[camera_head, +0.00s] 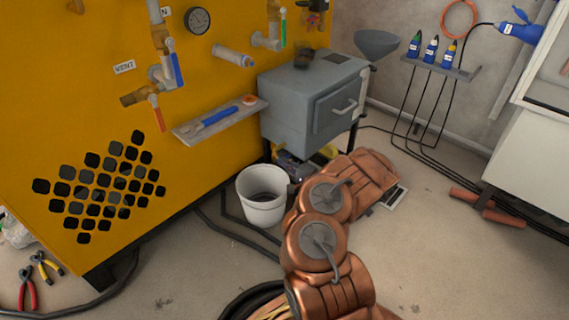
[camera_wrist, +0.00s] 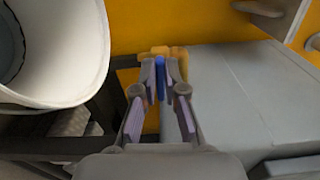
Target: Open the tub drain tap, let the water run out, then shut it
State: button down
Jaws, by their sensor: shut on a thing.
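The grey tub (camera_head: 285,100) stands on dark legs against the yellow cabinet; its side fills the right of the wrist view (camera_wrist: 225,95). A brass tap (camera_wrist: 178,53) with a blue lever (camera_wrist: 160,66) sits beside it in the wrist view. My gripper (camera_wrist: 161,75) has its two fingers closed on the blue lever. In the head view my arm and the tub partly hide the gripper and tap. A white bucket (camera_head: 262,212) stands on the floor below, and its rim fills the wrist view's left side (camera_wrist: 98,45). I cannot see any water running.
A shelf (camera_head: 222,120) with a blue-handled tool juts from the yellow cabinet, left of the tub. Other taps (camera_head: 165,75) are above it. Hoses cross the floor around the bucket. Pliers (camera_head: 28,285) lie at the lower left. Open floor (camera_head: 440,240) is at the right.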

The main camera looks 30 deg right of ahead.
jog(key=shift+n, duration=0.5)
jog(key=c, duration=1.2)
grip_release()
jog(key=shift+c, duration=0.2)
jog(key=v, duration=1.2)
